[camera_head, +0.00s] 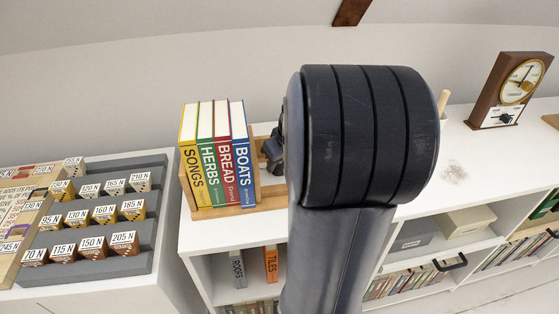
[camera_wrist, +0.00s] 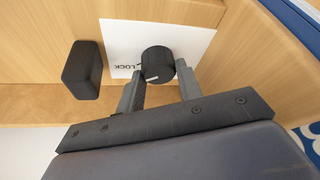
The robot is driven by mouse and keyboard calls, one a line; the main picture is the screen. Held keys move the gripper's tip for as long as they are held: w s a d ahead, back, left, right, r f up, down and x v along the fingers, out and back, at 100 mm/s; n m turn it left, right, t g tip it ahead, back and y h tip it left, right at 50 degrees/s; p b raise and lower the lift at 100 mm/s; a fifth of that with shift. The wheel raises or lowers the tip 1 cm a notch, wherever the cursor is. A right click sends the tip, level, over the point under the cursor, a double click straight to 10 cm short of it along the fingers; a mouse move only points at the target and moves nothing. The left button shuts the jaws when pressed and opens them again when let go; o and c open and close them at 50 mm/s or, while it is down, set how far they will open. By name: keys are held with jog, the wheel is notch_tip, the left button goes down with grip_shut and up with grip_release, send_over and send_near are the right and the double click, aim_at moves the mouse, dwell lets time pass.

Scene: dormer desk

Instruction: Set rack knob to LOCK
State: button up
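The rack knob (camera_wrist: 157,62) is a round black knob on a white plate (camera_wrist: 190,42) fixed to the wooden rack in the wrist view. The word LOCK stands upside down just left of it. A short white mark shows on the knob's near face, apart from the word. My gripper (camera_wrist: 161,72) has one finger at each side of the knob, very close to it; I cannot tell whether both press on it. In the head view my arm hides the knob, and part of my gripper (camera_head: 272,150) shows beside the wooden book rack (camera_head: 212,212).
A dark block (camera_wrist: 82,70) stands out from the rack left of the plate. Several upright books (camera_head: 217,155) fill the rack. A grey tray of weight blocks (camera_head: 52,238) lies at left. A clock (camera_head: 521,82) stands at far right on the white shelf.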

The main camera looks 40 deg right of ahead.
jog(key=o, duration=0.5)
jog(key=p+v, duration=0.1)
jog(key=v, duration=0.9)
jog(key=shift+s+r+p, duration=0.25)
jog(key=shift+r+p, duration=0.05)
jog(key=shift+r, duration=0.05)
jog(key=b+x, duration=0.1)
jog(key=x, duration=1)
jog(key=shift+b, duration=0.35)
jog(key=shift+r, duration=0.1)
